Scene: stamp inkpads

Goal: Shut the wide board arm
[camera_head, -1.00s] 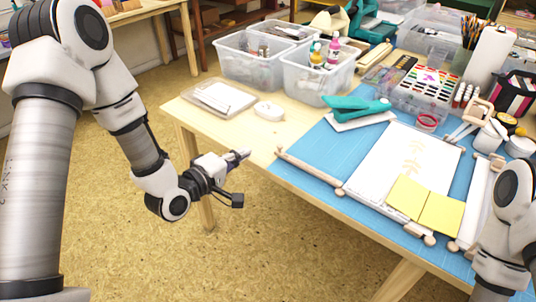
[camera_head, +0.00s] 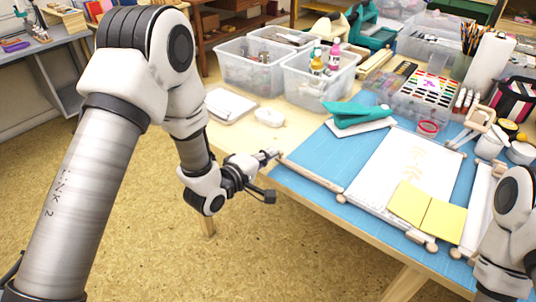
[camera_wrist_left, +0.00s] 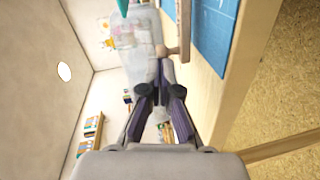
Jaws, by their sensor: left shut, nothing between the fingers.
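A pale wooden arm (camera_head: 312,175) lies along the left side of the work board. It runs from a knob at its far left end to a joint near the white sheet (camera_head: 392,168). It stands swung out from the sheet, over the blue mat (camera_head: 330,155). My left gripper (camera_head: 272,155) is shut and empty, its fingertips close to the knob end at the table's left edge. In the left wrist view the knob (camera_wrist_left: 161,50) and the arm (camera_wrist_left: 174,51) are just ahead of the fingertips (camera_wrist_left: 160,62); touching or not, I cannot tell. My right gripper is not in view.
Yellow sheets (camera_head: 426,212) lie on the board's near part. A teal stapler-like tool (camera_head: 355,112), a white mouse-like object (camera_head: 270,117) and clear bins (camera_head: 318,85) stand farther back. The floor left of the table is clear.

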